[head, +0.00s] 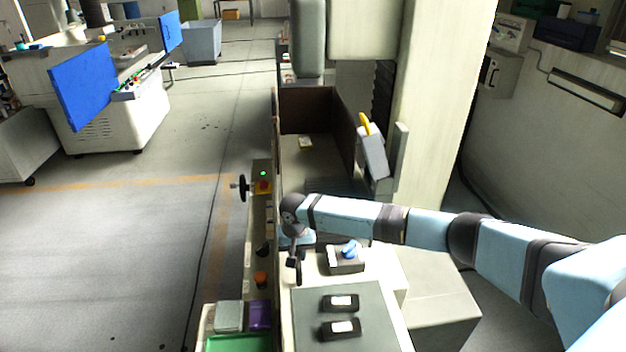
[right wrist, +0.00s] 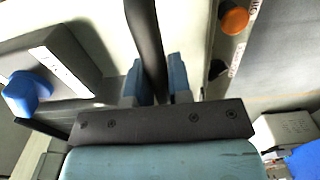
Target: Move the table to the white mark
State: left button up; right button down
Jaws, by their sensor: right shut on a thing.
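My right gripper (head: 297,240) comes in from the right in the head view, at the machine's front panel. It is shut on a black lever (head: 295,267). In the right wrist view the dark bar of the lever (right wrist: 145,35) runs between the two blue fingers (right wrist: 155,85). The machine's table lies around a dark-walled tank (head: 305,120) beyond the arm, but I cannot tell which part moves. I cannot make out a white mark for certain. My left gripper is not in view.
A grey box with a blue knob (head: 349,249) stands right of the lever. A black handwheel (head: 241,187), a green lamp and an orange knob (head: 261,279) are on the left panel. A green tray (head: 238,344) is at the bottom. Open floor (head: 120,250) lies left.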

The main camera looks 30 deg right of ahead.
jog(key=shift+w, duration=0.1)
jog(key=shift+w+d+r, duration=0.15)
jog(key=shift+w+d, duration=0.05)
jog(key=shift+w, duration=0.1)
jog(key=shift+w+d, duration=0.35)
jog(key=shift+w, duration=0.45)
jog(key=shift+w+d, duration=0.15)
jog(key=shift+w, duration=0.15)
jog(key=shift+c, duration=0.4)
grip_release()
